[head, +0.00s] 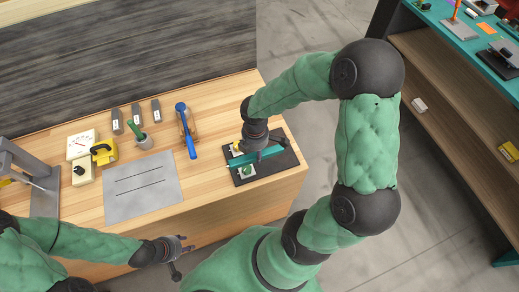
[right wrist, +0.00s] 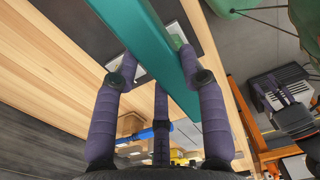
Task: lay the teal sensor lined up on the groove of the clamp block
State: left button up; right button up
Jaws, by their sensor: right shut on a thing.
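The teal sensor (head: 240,160) is a long bar over the dark mat at the right end of the workbench. In the right wrist view the bar (right wrist: 158,45) runs between the fingers. My right gripper (head: 262,152) is shut on it; its fingers also show in the right wrist view (right wrist: 158,72). Small pale blocks with a green part (head: 246,171) and a yellow part (head: 236,147) show on both sides of the bar. I cannot tell which is the clamp block; its groove is hidden. My left gripper (head: 183,256) is empty, fingers apart, off the bench front.
The dark mat (head: 284,160) lies near the bench's right edge. Shelving (head: 440,100) stands far right.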

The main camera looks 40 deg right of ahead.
jog(key=w+d+f, duration=0.1)
jog(key=f, duration=0.1)
jog(key=w+d+f+b, duration=0.1)
jog(key=w+d+f, duration=0.2)
jog(key=d+f, duration=0.1)
jog(key=shift+w+b, duration=0.15)
jog(key=shift+b, duration=0.25)
jog(key=shift+w+d+f, duration=0.1)
jog(key=shift+f, duration=0.2)
jog(key=shift+w+f+b, duration=0.15)
jog(key=shift+f+b, duration=0.55)
jog(key=shift+f, duration=0.9)
jog(key=shift+f, duration=0.1)
jog(key=o, duration=1.3)
jog(key=shift+f, duration=0.1)
notch_tip(320, 180, up, 12)
jog(key=p, duration=0.3)
jog(key=shift+r+p, duration=0.2)
jog(key=shift+p, duration=0.15)
